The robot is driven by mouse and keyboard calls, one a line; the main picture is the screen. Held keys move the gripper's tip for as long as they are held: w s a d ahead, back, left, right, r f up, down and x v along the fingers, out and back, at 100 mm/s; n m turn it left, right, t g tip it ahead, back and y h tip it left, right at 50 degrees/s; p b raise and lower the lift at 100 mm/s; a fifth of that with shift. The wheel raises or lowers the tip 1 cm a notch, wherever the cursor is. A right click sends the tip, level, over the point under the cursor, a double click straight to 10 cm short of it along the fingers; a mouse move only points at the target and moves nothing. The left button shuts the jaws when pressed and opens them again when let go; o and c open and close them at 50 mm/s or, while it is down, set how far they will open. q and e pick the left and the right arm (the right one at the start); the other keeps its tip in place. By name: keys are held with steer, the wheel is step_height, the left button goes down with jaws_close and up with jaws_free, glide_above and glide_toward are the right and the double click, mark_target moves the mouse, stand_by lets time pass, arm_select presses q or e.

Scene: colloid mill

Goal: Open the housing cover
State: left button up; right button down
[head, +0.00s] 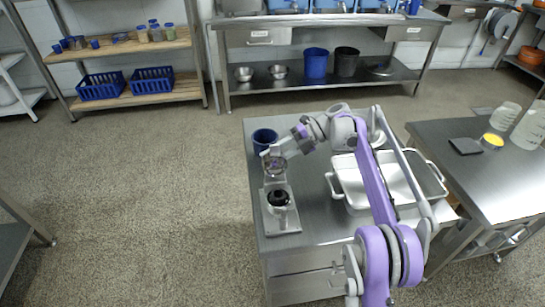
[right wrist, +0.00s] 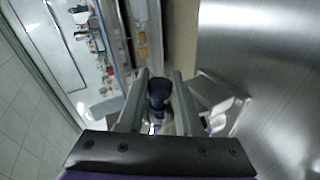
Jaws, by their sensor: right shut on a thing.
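The colloid mill (head: 282,218) stands on the left part of the near steel table, with a dark round part on its base and a grey round housing (head: 276,168) behind it. My right gripper (head: 272,155) reaches in from the right and is at this housing. In the right wrist view, the two fingers (right wrist: 158,105) stand on either side of a small grey part low between them, likely the housing cover's edge or handle. A dark blue rounded thing (right wrist: 157,88) shows between the fingers; I cannot tell its distance. The cover's exact position is hidden. My left gripper is not in view.
A dark blue cup (head: 263,138) stands just behind the mill. A metal tray (head: 338,190) with handles lies to the right, under my right arm. A second steel table (head: 480,185) at the right holds jars and a black pad. Open floor lies at the left.

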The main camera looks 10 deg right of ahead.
stand_by(0.3)
steer(key=c, duration=0.6)
jaws_free()
steer(key=shift+d, duration=0.1)
steer(key=shift+p+v, duration=5.05)
steer(key=shift+v, duration=0.25)
steer(key=shift+r, duration=0.1)
